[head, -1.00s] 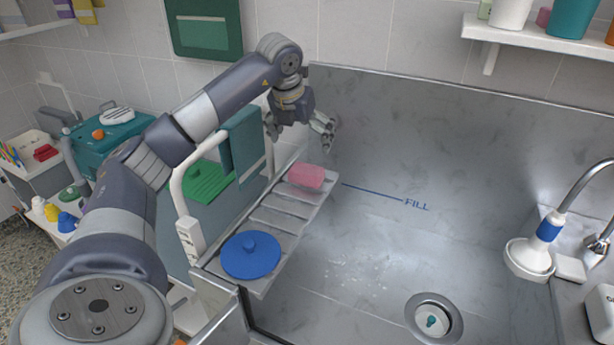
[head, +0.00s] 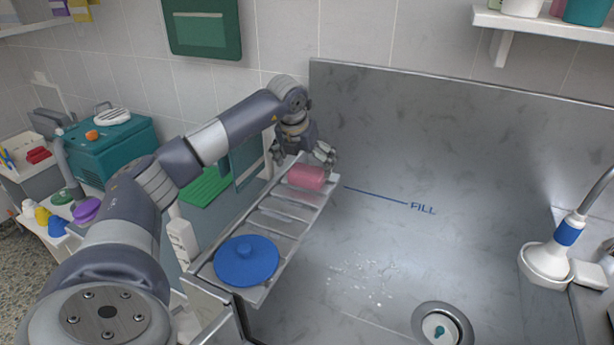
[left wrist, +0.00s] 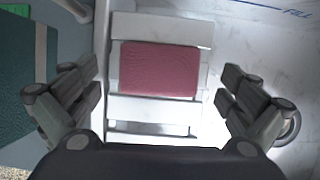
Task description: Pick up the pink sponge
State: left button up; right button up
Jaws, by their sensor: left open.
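The pink sponge (head: 306,177) lies on the far end of a slatted metal rack (head: 272,215) along the left side of the sink. In the left wrist view the sponge (left wrist: 159,70) lies flat across the rack's slats, centred between the spread fingers. My left gripper (head: 304,158) is open and empty, at the far end of the rack just behind and above the sponge. In the left wrist view its fingers (left wrist: 160,98) stand apart on either side, not touching the sponge. My right gripper is not in view.
A blue round lid (head: 246,261) lies on the near end of the rack. The metal sink (head: 370,240) opens to the right, with a drain (head: 441,327) and a spray head (head: 547,258). A teal towel (head: 246,160) hangs left of the rack.

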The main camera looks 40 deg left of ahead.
aim_at(306, 170)
pick_arm(q)
jog(key=x, duration=0.3)
jog(key=shift+f, duration=0.35)
jog(key=shift+r, duration=0.1)
jog(key=c, duration=0.9)
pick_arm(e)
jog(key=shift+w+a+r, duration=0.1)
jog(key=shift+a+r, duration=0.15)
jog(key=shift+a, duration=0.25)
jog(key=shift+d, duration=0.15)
pick_arm(q)
jog(key=shift+r+p, duration=0.4)
jog(key=shift+p, duration=0.15)
notch_tip(306, 170, up, 3)
jog(key=shift+f+p, duration=0.1)
jog(key=shift+p, duration=1.05)
jog(key=s+d+b, duration=0.1)
jog(key=s+d, duration=0.2)
jog(key=s, duration=0.1)
jog(key=s+d+r+b, duration=0.1)
jog(key=s+d, duration=0.3)
jog(key=s+d+b, duration=0.1)
jog(key=s+d, duration=0.2)
jog(key=s, duration=0.1)
jog(key=shift+d+r, duration=0.2)
jog(key=shift+d, duration=0.05)
